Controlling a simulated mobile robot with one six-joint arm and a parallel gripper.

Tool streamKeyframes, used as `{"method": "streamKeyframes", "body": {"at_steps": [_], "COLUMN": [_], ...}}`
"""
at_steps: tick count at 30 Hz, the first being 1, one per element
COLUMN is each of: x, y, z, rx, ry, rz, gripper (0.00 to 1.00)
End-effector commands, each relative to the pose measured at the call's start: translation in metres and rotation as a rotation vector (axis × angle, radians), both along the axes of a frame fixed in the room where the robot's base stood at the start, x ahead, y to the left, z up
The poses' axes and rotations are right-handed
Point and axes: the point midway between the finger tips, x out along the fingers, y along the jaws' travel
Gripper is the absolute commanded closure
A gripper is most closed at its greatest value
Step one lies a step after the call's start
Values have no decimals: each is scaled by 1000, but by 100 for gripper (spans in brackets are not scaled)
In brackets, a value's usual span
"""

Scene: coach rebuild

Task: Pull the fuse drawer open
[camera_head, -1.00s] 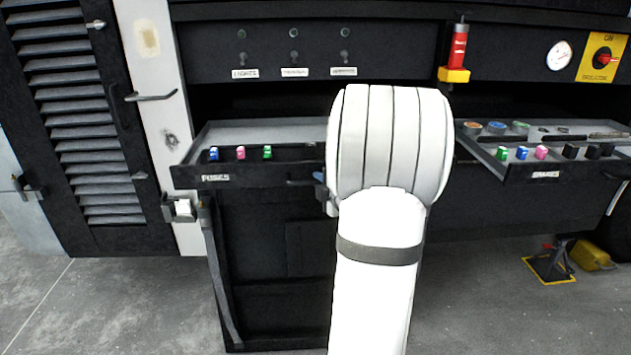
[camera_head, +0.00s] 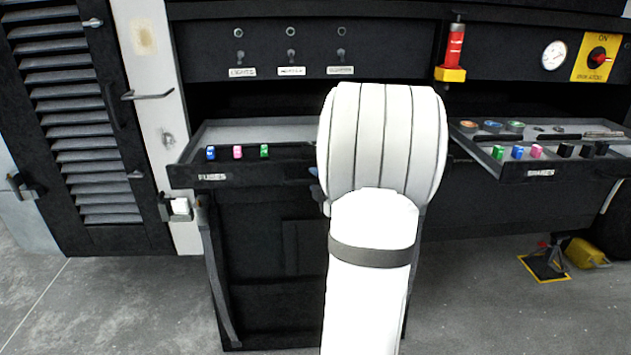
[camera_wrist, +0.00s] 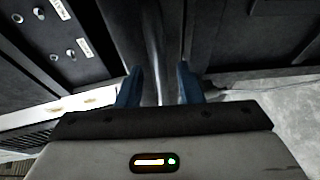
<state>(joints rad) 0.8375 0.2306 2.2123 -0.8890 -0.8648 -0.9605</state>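The fuse drawer (camera_head: 240,173) is a black-fronted grey tray under the panel at left centre, labelled FUSES. Its inside shows from above, with blue, pink and green blocks in a row near the front. Its right part is hidden behind my white arm. My gripper is mostly hidden by the arm in the head view; a bit of blue finger shows at the drawer's front.
A BRAKES drawer (camera_head: 560,174) juts out at right, holding coloured blocks and tools. A red cylinder on a yellow base (camera_head: 453,60), a gauge (camera_head: 554,55) and a yellow switch plate (camera_head: 600,40) are above. A louvred door (camera_head: 80,120) stands left.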

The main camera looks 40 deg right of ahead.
Motion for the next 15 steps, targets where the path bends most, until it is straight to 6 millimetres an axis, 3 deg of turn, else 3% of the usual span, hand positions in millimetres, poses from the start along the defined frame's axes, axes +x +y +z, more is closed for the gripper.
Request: {"method": "streamKeyframes", "body": {"at_steps": [9, 15], "x": [-51, -67], "y": [10, 13], "z": [11, 13], "rx": [-1, -1], "ry": [-1, 0], "rz": [-2, 0], "gripper": [66, 66]}}
